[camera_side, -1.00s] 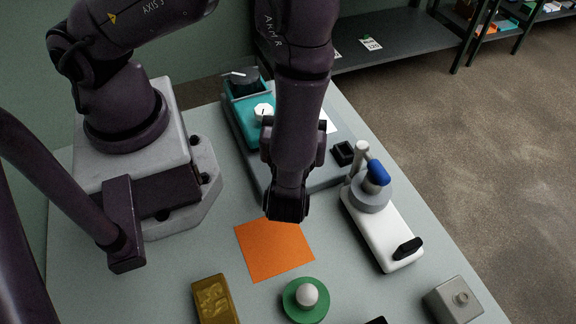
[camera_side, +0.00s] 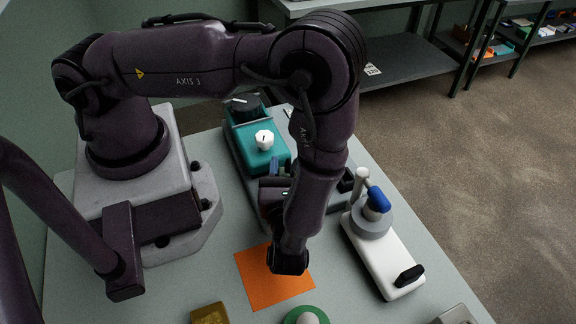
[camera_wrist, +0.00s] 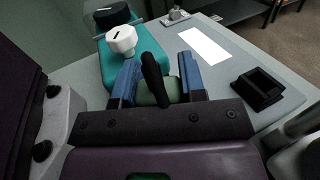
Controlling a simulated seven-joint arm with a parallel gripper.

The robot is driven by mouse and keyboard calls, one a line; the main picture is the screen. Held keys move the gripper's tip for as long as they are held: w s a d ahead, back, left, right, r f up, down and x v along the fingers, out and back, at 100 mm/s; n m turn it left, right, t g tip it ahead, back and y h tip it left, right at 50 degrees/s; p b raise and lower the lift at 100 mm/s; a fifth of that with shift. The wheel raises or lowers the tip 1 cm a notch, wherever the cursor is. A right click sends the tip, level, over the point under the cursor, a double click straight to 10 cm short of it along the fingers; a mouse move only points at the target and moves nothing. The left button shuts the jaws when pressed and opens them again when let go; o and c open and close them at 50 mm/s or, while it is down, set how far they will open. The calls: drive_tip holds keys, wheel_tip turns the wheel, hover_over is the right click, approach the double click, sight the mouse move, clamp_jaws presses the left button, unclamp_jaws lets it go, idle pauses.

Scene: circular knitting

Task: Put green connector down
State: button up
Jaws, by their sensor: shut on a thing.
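My gripper (camera_wrist: 158,84) has blue fingers and is shut on the green connector (camera_wrist: 155,99) in the wrist view. A black rod-like part stands up across the connector and hides some of it. The gripper faces the teal unit (camera_wrist: 152,47). In the side view my gripper (camera_side: 279,170) is mostly behind my wrist, in front of the teal unit; the connector cannot be made out clearly there. What lies directly under the connector is hidden.
The teal unit has a white knob (camera_side: 264,139) and a black knob (camera_side: 245,103). A black holder (camera_wrist: 257,89) and white card (camera_wrist: 204,47) lie to the right. A white fixture with a blue handle (camera_side: 379,199) stands further right. An orange mat (camera_side: 256,290) is below my wrist.

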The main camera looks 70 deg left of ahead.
drive_tip(key=shift+f, duration=0.15)
drive_tip(key=o, duration=0.9)
